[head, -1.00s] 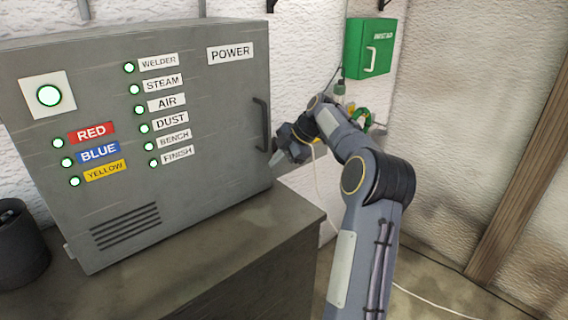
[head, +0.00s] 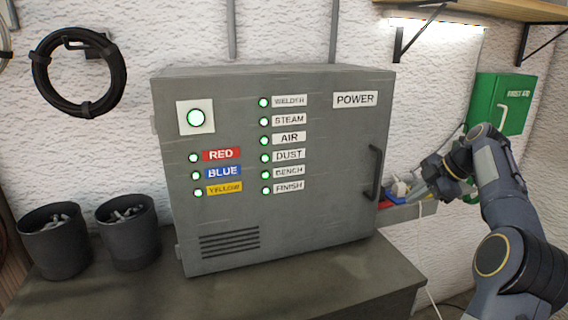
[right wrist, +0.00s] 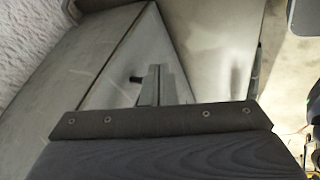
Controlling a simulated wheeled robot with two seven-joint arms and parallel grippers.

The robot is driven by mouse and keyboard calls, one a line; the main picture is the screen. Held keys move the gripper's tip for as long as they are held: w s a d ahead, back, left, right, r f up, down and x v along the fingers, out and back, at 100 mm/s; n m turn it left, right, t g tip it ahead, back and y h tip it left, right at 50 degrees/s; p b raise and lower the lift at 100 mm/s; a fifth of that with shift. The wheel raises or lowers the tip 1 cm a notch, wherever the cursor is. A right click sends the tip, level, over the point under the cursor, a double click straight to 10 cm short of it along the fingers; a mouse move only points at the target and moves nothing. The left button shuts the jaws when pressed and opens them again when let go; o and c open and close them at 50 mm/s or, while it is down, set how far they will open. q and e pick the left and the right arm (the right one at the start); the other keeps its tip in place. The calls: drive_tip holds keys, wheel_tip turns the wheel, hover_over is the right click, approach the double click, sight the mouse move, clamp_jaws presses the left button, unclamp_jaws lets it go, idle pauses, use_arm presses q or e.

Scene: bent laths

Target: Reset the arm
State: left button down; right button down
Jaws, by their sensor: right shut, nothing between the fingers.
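My right arm comes in from the right in the head view. Its gripper (head: 408,193) is beside the right edge of the grey power cabinet, just right of the door handle (head: 375,173) and apart from it. The gripper is shut and empty. In the right wrist view its closed fingers (right wrist: 158,84) stick out past the dark gripper body. The cabinet (head: 300,225) has its door closed, and its lamps glow green beside the labels. My left gripper is not in view.
The cabinet stands on a grey bench (head: 330,290). Two dark bins (head: 55,250) (head: 130,240) stand left of it. A coiled black hose (head: 38,75) hangs on the wall. A green first aid box (head: 500,104) and a shelf (head: 490,8) are at the right.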

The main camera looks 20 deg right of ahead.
drive_tip(key=s+a+m, duration=0.3)
drive_tip(key=a+m, duration=0.1)
drive_tip(key=a, duration=0.7)
drive_tip(key=s+a+m, duration=0.3)
drive_tip(key=a, duration=0.9)
drive_tip(key=s+a+f+m, duration=0.9)
drive_tip(key=s+a+f, duration=0.5)
drive_tip(key=s, duration=0.3)
drive_tip(key=shift+a+g, duration=0.3)
drive_tip(key=shift+a, duration=0.05)
drive_tip(key=shift+f, duration=0.1)
